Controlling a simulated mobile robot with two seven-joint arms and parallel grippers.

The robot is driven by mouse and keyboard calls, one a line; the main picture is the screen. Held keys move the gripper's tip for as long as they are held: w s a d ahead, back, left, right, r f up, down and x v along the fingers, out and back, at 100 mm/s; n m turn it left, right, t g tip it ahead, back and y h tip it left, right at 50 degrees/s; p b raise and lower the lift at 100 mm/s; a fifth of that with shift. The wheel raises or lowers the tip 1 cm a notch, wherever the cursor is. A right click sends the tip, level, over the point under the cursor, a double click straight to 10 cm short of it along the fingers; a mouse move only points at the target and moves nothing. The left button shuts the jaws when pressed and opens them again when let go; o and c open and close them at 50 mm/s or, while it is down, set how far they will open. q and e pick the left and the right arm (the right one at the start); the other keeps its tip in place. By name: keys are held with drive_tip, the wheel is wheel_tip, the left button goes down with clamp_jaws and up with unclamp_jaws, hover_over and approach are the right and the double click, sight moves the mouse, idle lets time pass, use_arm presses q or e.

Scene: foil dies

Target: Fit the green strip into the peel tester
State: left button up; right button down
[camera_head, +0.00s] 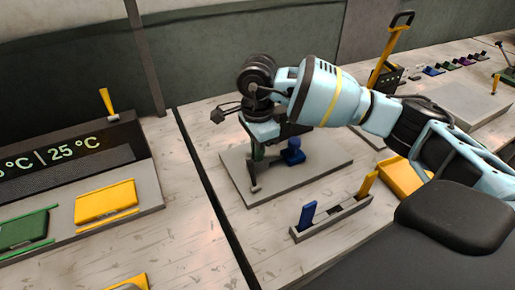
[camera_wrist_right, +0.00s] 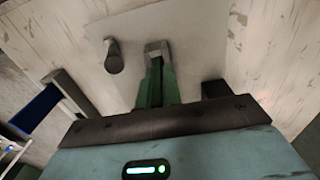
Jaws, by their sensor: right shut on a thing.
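The green strip (camera_wrist_right: 155,85) runs from my right gripper toward a small grey clamp block in the right wrist view. Only a sliver of it (camera_head: 258,153) shows below the gripper in the head view. My right gripper (camera_head: 257,143) is shut on the strip and hangs over the peel tester, whose pale base plate (camera_head: 324,172) lies on the bench. The tester's grey clamp (camera_wrist_right: 157,47) is at the strip's far end; I cannot tell if the strip is seated in it. My left gripper is out of view.
A grey rack (camera_head: 331,221) in front of the tester holds a blue strip (camera_head: 307,215) and a yellow strip (camera_head: 368,183). A yellow tray (camera_head: 402,177) lies to the right. A heated unit with yellow (camera_head: 106,201) and green (camera_head: 24,230) pads stands left, across a dark gap.

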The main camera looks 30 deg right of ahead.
drive_tip(key=shift+s+f, duration=0.2)
drive_tip(key=shift+f, duration=0.45)
drive_tip(key=c, duration=1.6)
unclamp_jaws()
drive_tip(key=shift+a+f, duration=0.1)
drive_tip(key=shift+f, duration=0.05)
drive_tip(key=r, duration=1.4)
drive_tip(key=shift+w, duration=0.2)
drive_tip(key=shift+f, duration=0.1)
